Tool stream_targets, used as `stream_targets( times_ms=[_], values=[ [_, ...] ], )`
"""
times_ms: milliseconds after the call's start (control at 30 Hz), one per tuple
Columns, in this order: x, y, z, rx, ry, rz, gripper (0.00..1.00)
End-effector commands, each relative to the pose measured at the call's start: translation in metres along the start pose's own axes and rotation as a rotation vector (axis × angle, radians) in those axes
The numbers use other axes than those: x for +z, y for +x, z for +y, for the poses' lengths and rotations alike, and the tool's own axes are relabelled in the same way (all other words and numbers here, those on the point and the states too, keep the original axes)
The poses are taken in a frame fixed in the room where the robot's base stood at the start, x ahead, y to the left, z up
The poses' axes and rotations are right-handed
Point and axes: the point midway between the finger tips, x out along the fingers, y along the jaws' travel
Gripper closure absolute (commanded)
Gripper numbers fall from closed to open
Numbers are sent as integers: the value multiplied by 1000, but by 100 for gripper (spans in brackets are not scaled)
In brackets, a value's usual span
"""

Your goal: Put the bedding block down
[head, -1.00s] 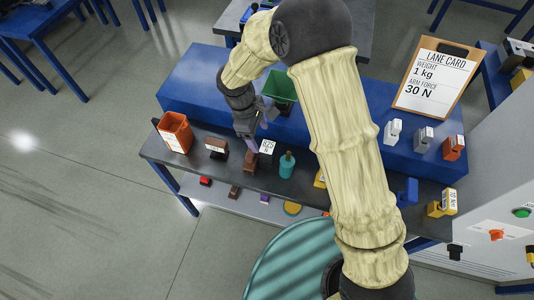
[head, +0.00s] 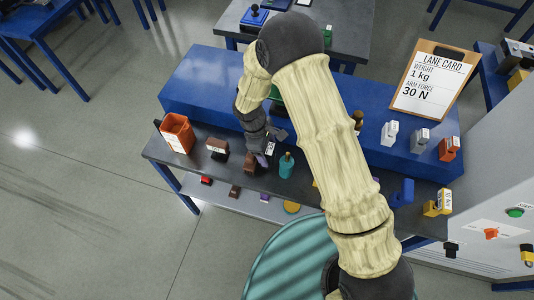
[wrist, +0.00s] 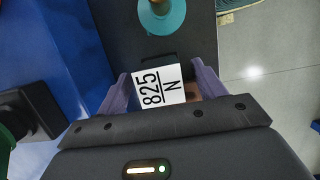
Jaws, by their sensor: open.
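A brown block (head: 249,163), which looks like the bedding block, stands on the dark bench top. My gripper (head: 264,154) is low over the bench, just right of this block. In the wrist view my gripper (wrist: 161,92) is open, with a purple finger on each side of a white label reading 825 N (wrist: 157,88). A small brown patch shows beside the label, near the right finger. Most of what lies beneath the label is hidden, and I cannot tell whether either finger touches it.
Another brown block with a white label (head: 217,148) and an orange bin (head: 177,133) stand left. A raised blue ledge (head: 205,90) runs behind. Small items lie on the lower shelf.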

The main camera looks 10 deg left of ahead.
Motion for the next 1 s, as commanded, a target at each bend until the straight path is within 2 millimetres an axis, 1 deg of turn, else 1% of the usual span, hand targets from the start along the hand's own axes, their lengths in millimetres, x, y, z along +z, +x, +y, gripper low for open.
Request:
stream_targets(
  times_ms=[100,200,700,733,767,800,967,1000],
  values=[
    [0,14,-1,-1,-1,-2,31],
    [0,19,0,1,-1,0,31],
    [0,20,0,2,0,1,31],
    [0,20,0,2,0,1,33],
    [0,20,0,2,0,0,39],
    [0,20,0,2,0,1,47],
    [0,20,0,2,0,0,78],
    [0,20,0,2,0,0,86]
  ],
)
